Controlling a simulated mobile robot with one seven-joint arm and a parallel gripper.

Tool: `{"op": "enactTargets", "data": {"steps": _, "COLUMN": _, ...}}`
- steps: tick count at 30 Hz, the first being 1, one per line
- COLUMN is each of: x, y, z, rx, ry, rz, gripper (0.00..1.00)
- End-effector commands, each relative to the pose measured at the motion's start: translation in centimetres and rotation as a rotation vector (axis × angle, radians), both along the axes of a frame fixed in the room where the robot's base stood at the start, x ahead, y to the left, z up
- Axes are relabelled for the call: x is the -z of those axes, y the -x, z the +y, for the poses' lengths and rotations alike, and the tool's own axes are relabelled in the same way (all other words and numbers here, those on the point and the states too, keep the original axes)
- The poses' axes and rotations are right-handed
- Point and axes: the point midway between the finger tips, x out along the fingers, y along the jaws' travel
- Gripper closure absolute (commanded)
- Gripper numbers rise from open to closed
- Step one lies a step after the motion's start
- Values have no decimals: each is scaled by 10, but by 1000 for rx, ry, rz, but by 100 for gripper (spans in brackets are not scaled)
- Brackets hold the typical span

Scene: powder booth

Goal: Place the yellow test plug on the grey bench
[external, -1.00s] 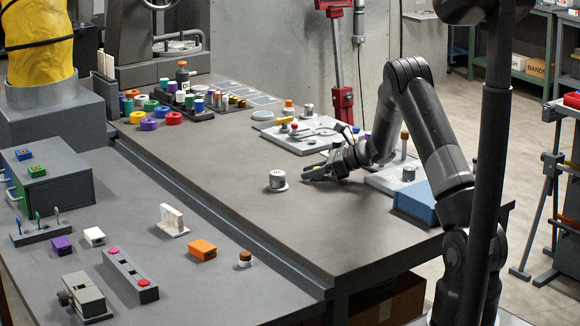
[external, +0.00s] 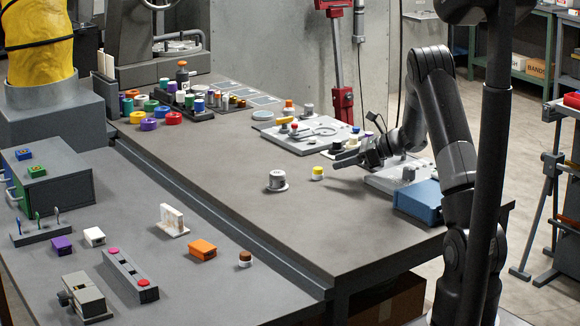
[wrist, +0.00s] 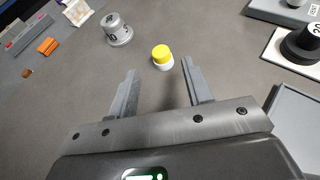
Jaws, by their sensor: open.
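The yellow test plug (external: 318,173), yellow on top with a white lower part, stands upright on the grey bench (external: 240,150), just right of a grey knob-like cylinder (external: 277,180). In the wrist view the plug (wrist: 162,57) stands on the bench surface beyond my fingertips, roughly midway between them. My gripper (external: 340,160) is open and empty, close to the plug on its right side in the external view. In the wrist view my gripper (wrist: 160,75) has its two fingers wide apart, with bare bench between them.
A white board (external: 305,137) with fittings lies behind my gripper. A blue box (external: 418,200) is at the right bench edge. In the wrist view, the grey cylinder (wrist: 117,30) is left of the plug and a black knob (wrist: 302,42) is at right. The bench front is clear.

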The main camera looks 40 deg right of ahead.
Motion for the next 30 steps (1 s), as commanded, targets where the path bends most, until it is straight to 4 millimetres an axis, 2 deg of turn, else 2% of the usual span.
{"op": "enactTargets", "data": {"steps": 5, "x": -8, "y": 13, "z": -14, "rx": 1, "ry": 1, "rz": -1, "gripper": 54}}
{"op": "enactTargets", "data": {"steps": 9, "x": -20, "y": 21, "z": -7, "rx": -32, "ry": 29, "rz": -12, "gripper": 54}}
{"op": "enactTargets", "data": {"steps": 11, "x": -30, "y": 28, "z": 5, "rx": -73, "ry": 65, "rz": -25, "gripper": 54}}
{"op": "enactTargets", "data": {"steps": 14, "x": -53, "y": 47, "z": 33, "rx": -174, "ry": 157, "rz": -59, "gripper": 54}}
{"op": "enactTargets", "data": {"steps": 17, "x": -77, "y": 73, "z": 64, "rx": -301, "ry": 277, "rz": -104, "gripper": 54}}
{"op": "enactTargets", "data": {"steps": 24, "x": -119, "y": 147, "z": 125, "rx": -613, "ry": 579, "rz": -234, "gripper": 54}}
{"op": "enactTargets", "data": {"steps": 30, "x": -141, "y": 213, "z": 157, "rx": -869, "ry": 846, "rz": -361, "gripper": 54}}
